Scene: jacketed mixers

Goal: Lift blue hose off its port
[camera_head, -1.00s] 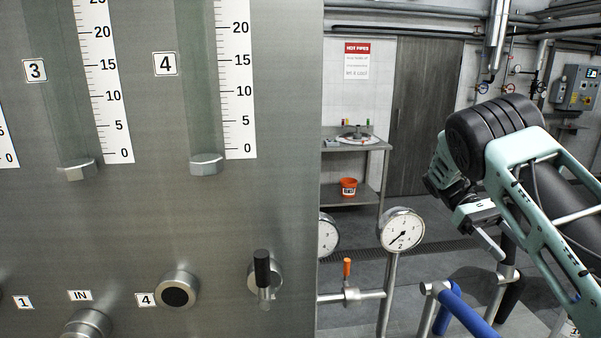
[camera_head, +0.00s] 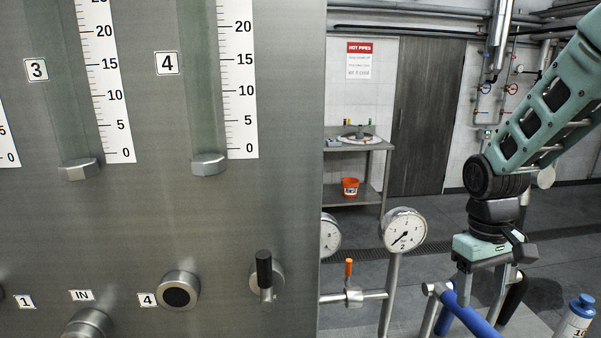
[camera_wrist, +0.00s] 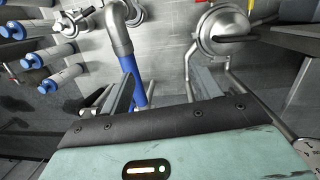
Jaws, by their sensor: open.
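The blue hose (camera_head: 470,319) shows low in the head view, with a grey metal end fitting (camera_head: 437,290) beside it. In the wrist view the blue hose (camera_wrist: 135,82) runs below a grey elbow pipe (camera_wrist: 119,35), near my left finger. My gripper (camera_head: 482,285) points down above the hose in the head view. It is open, and its two fingers are apart with nothing clearly held. The wrist view also shows both fingers.
A steel panel (camera_head: 120,220) with knobs and level scales fills the left. A pressure gauge (camera_head: 404,230) and an orange-handled valve (camera_head: 352,290) stand left of my gripper. A blue-capped bottle (camera_head: 576,318) is at the lower right; several more (camera_wrist: 62,77) show in the wrist view.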

